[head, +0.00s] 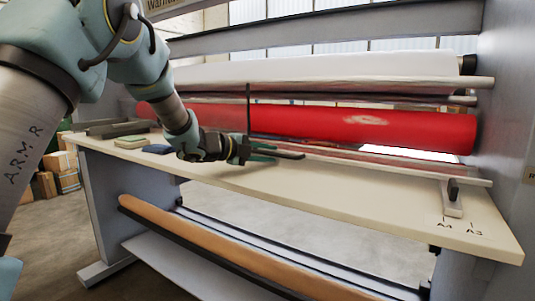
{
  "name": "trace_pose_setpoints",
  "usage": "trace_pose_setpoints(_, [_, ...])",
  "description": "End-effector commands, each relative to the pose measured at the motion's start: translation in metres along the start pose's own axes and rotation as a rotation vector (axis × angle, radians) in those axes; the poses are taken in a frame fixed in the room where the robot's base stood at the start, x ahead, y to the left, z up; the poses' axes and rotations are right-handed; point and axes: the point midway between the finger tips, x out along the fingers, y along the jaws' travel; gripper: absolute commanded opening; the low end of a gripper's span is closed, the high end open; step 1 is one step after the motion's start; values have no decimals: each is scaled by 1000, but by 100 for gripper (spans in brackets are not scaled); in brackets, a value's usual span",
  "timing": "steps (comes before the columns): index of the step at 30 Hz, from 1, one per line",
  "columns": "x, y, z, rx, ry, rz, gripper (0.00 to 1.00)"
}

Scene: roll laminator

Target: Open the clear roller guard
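A long red roller (360,127) spans the laminator above the cream table. I take the pale, see-through strip and rail (400,168) along its lower front as part of the clear guard. The guard's clear panel is hard to make out against the roller, and I cannot tell whether it is raised. My gripper (280,152) is low over the table in front of the roller's left half, its dark fingers pointing right. A thin dark upright bar stands just behind it. Whether the fingers are parted or touch the guard is unclear.
The cream table (330,190) is clear to the right of my gripper, up to a small black-handled slider (453,195) by the A4/A3 marks. Green and blue pads (157,149) lie at left. A white roll (320,70) is above; a brown roll (230,245) is below.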

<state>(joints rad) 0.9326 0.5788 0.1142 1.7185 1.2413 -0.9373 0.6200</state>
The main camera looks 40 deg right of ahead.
Motion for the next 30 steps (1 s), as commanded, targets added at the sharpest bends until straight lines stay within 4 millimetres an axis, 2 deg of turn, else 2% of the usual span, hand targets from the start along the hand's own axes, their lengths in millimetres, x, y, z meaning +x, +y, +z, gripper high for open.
trace_pose_setpoints(2, [0, 0, 0, 0, 0, 0, 30])
trace_pose_setpoints(10, [0, 0, 0, 0, 0, 0, 0])
trace_pose_setpoints(30, [0, 0, 0, -1, 0, 1, 0])
